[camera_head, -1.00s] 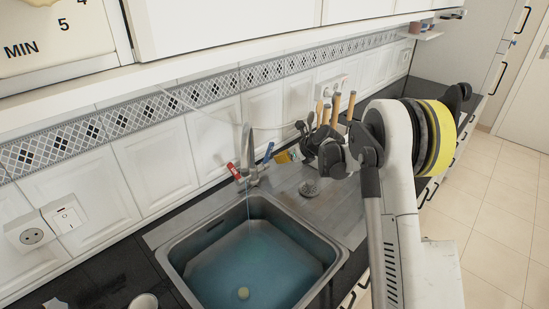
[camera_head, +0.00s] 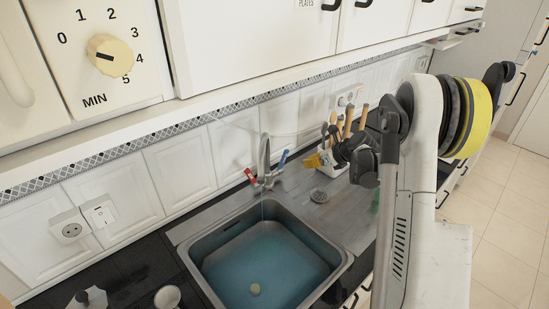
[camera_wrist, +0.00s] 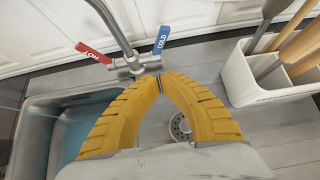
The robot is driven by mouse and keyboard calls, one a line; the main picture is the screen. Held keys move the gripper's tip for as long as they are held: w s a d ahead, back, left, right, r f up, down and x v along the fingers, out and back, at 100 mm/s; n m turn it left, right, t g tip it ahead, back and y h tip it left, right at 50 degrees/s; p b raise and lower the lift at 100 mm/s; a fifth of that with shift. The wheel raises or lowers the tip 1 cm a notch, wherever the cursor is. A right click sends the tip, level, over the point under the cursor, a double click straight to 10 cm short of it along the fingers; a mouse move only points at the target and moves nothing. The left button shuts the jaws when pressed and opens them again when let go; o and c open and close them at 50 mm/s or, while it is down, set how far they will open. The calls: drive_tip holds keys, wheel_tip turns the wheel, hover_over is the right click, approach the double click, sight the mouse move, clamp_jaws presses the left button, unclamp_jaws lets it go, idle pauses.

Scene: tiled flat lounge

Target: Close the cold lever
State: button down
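The cold lever (camera_wrist: 175,38) is the blue handle marked COLD on the right of the tap. It points away up and to the right, and it also shows in the head view (camera_head: 283,158). The tap (camera_head: 264,165) stands behind the sink, and a thin stream falls from its spout. The red lever (camera_wrist: 95,52) sits on the tap's left. My gripper (camera_wrist: 160,82) has yellow fingers whose tips meet with nothing between them. In the wrist view the tips appear just below the tap body and the cold lever, apparently apart from the lever. In the head view my arm partly hides the gripper.
The sink (camera_head: 184,250) holds blue-looking water. A white utensil holder (camera_wrist: 240,75) stands right of the tap, close to my gripper. A round drain (camera_wrist: 180,127) lies on the steel drainboard. Wall cabinets (camera_head: 270,50) overhang the counter. A moka pot (camera_head: 88,298) stands at front left.

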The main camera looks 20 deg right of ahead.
sight(284, 159)
drive_tip(key=x, duration=0.3)
drive_tip(key=b+x, duration=0.1)
drive_tip(key=x, duration=0.2)
drive_tip(key=b+x, duration=0.1)
drive_tip(key=x, duration=0.3)
drive_tip(key=shift+s+d+f, duration=0.15)
drive_tip(key=shift+d, duration=0.15)
drive_tip(key=shift+w+a+r+b, duration=0.15)
drive_tip(key=shift+w+a, duration=0.1)
drive_tip(key=shift+w, duration=0.35)
drive_tip(key=shift+w+a+r+b, duration=0.1)
drive_tip(key=shift+w+a, duration=0.1)
drive_tip(key=shift+w, duration=0.4)
drive_tip(key=shift+w+a+r+b, duration=0.15)
drive_tip(key=shift+w+a, duration=0.1)
drive_tip(key=shift+w, duration=0.3)
drive_tip(key=shift+w+a+r, duration=0.15)
drive_tip(key=shift+w+a, duration=0.15)
drive_tip(key=shift+w, duration=0.45)
drive_tip(key=shift+s+d, duration=0.1)
